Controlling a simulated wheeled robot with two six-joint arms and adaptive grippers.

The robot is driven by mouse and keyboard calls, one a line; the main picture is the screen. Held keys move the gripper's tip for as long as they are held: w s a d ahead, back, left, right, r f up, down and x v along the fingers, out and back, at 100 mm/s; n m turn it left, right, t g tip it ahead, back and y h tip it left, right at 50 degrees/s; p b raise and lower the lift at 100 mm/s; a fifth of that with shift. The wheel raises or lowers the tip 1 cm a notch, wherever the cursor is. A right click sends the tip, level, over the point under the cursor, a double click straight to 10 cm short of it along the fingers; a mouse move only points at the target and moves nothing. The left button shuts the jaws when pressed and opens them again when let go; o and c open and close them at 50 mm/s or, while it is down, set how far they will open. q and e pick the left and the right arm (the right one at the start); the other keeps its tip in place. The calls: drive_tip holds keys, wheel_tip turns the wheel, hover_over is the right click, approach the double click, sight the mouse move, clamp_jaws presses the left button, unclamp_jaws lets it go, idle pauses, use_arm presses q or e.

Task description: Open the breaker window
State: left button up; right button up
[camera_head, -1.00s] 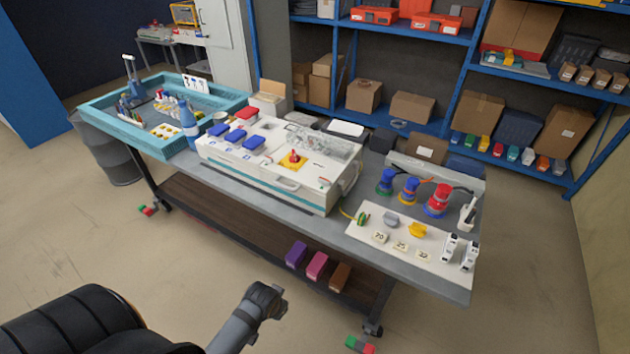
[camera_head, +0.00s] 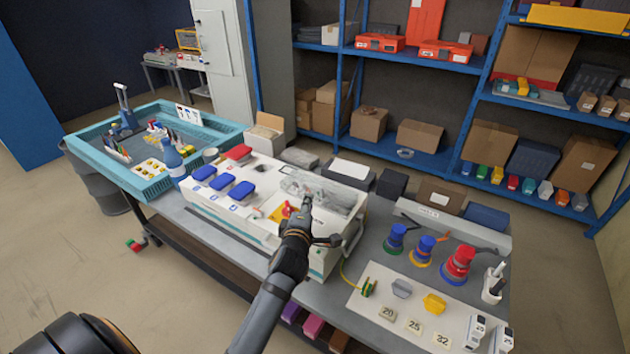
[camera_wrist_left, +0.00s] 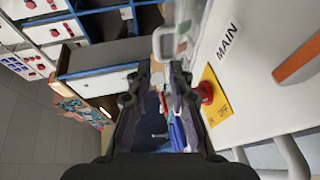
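The white socket box (camera_head: 215,202) stands on the table. Its clear breaker window (camera_head: 330,194) is on the top at the right end and looks shut, though part is hidden by my gripper. In the left wrist view a clear cover edge (camera_wrist_left: 185,38) shows beyond the fingers. My left gripper (camera_head: 304,204) is over the front edge of the window, close to the red main switch (camera_head: 284,211). In the left wrist view my left gripper (camera_wrist_left: 158,75) has its fingers apart with nothing between them. I cannot tell whether it touches the box. My right gripper is out of view.
The red switch on its yellow plate (camera_wrist_left: 214,98) is right beside the fingers. Blue socket covers (camera_head: 222,183) line the box's left part. Coloured plugs (camera_head: 425,250) and a white board (camera_head: 400,292) lie to the right. A teal tray (camera_head: 150,190) is at the left.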

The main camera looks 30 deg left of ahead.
sight(312, 189)
use_arm(q)
drive_tip(key=shift+s+r+p, duration=0.1)
drive_tip(key=shift+r+p, duration=0.35)
drive_tip(key=shift+r, duration=0.3)
drive_tip(key=shift+p+x, duration=0.3)
drive_tip(key=shift+x, duration=0.8)
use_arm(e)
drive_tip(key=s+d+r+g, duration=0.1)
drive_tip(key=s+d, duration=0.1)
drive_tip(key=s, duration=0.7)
use_arm(q)
drive_tip(key=x, duration=0.5)
drive_tip(key=shift+s+f+p, duration=0.15)
drive_tip(key=shift+f+p, duration=0.25)
drive_tip(key=shift+x, duration=1)
drive_tip(key=shift+f, duration=0.1)
drive_tip(key=shift+c, duration=0.9)
clamp_jaws()
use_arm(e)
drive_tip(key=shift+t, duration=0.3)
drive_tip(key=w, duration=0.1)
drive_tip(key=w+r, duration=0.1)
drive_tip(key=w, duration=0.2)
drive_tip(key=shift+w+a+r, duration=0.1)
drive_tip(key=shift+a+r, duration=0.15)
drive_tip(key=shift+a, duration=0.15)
